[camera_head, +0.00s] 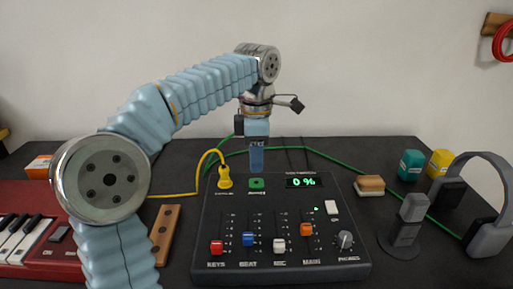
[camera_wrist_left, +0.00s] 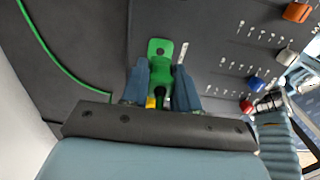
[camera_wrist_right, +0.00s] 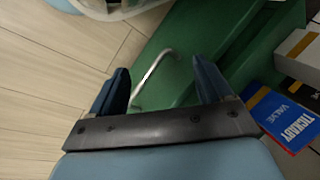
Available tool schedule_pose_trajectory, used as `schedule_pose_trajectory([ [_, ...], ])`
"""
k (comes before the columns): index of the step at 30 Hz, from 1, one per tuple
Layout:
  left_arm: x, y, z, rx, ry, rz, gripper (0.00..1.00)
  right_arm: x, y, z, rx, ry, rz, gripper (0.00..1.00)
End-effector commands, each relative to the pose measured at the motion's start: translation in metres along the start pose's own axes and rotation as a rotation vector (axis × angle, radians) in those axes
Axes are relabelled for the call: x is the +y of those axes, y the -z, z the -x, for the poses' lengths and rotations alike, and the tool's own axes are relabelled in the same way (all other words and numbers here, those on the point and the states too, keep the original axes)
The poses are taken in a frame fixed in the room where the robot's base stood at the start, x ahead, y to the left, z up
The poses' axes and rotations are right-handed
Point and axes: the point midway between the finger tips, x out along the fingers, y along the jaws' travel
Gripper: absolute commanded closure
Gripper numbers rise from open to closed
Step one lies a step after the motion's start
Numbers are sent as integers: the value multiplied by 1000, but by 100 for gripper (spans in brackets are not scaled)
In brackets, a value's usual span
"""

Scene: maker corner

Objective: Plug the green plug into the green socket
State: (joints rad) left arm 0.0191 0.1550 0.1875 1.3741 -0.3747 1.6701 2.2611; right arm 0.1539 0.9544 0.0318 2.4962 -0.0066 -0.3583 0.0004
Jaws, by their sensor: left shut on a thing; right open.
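The green socket (camera_head: 257,183) is a small green plate on the top panel of the dark mixer (camera_head: 212,256), right of the yellow plug. In the left wrist view the green socket (camera_wrist_left: 159,47) lies just beyond my left fingertips. My left gripper (camera_head: 257,168) points down above the socket. It is shut on the green plug (camera_wrist_left: 183,90), which shows between its blue fingers in the left wrist view. The fingers hide the plug in the head view, and I cannot tell whether its tip touches the socket. My right gripper (camera_wrist_right: 163,80) is open and empty, away from the mixer.
A yellow plug (camera_head: 225,178) stands in the mixer left of the green socket. The green cable (camera_head: 330,156) runs behind the mixer. A red keyboard (camera_head: 40,262), a wooden piece (camera_head: 165,235), a sandwich-like block (camera_head: 370,185) and headphones (camera_head: 490,235) surround it. A metal handle (camera_wrist_right: 150,72) lies below my right gripper.

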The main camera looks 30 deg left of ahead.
Motion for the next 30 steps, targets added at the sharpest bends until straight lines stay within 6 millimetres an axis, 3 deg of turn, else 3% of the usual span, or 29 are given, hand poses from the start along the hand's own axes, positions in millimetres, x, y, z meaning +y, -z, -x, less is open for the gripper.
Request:
schedule_pose_trajectory([
  [10,0,0,-27,-1,-1,1,97,6,0,-14,1,-1,-2,21],
  [30,0,0,-30,-1,0,0,97,6,0,-14,2,-2,-2,21],
])
